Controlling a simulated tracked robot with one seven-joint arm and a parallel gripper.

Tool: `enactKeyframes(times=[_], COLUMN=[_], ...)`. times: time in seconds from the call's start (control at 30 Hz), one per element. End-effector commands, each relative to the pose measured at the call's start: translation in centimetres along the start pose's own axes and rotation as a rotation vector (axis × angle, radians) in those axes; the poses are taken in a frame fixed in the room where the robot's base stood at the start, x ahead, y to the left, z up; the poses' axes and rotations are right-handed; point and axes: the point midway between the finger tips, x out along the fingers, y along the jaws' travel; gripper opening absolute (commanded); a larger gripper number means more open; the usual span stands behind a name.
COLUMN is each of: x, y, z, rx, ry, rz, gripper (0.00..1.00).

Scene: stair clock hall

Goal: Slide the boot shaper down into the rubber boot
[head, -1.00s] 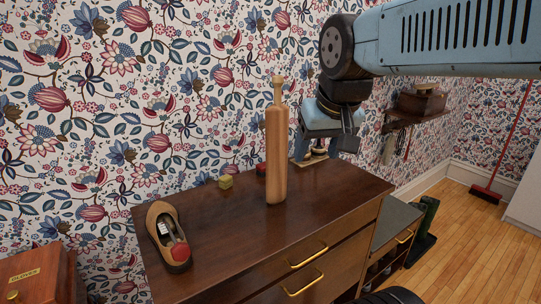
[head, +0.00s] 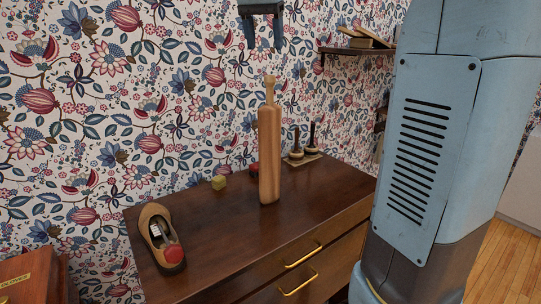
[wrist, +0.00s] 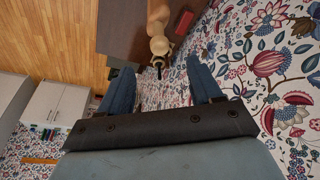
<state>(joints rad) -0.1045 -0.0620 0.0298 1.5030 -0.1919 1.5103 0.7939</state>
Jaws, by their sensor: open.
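The boot shaper, a pale wooden form with a narrow neck and knob (head: 269,150), stands upright on the dark dresser. My gripper (head: 264,44) is open and empty above the shaper's knob, fingers pointing down, with a gap between them. In the wrist view, the shaper (wrist: 158,22) shows between and beyond my open fingers, near the top edge. The rubber boot cannot be made out in the current views; my arm covers the right side of the head view where dark green boots stood earlier.
A wall shelf (head: 350,50) is at the back. A wooden box (head: 30,280) is at lower left.

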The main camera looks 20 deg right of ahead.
Motion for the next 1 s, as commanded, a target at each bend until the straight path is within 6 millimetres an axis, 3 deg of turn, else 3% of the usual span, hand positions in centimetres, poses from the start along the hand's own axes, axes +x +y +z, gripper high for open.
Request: enactKeyframes(times=[0.5, 0.77, 1.0], x=[7.4, 8.9, 12.1], y=[-0.1, -0.1, 0.0], z=[-0.1, -0.1, -0.3], rx=[0.002, 0.002, 0.001], ry=[-0.002, -0.001, -0.002], rz=[0.002, 0.001, 0.002], gripper=[0.64, 0.64, 0.64])
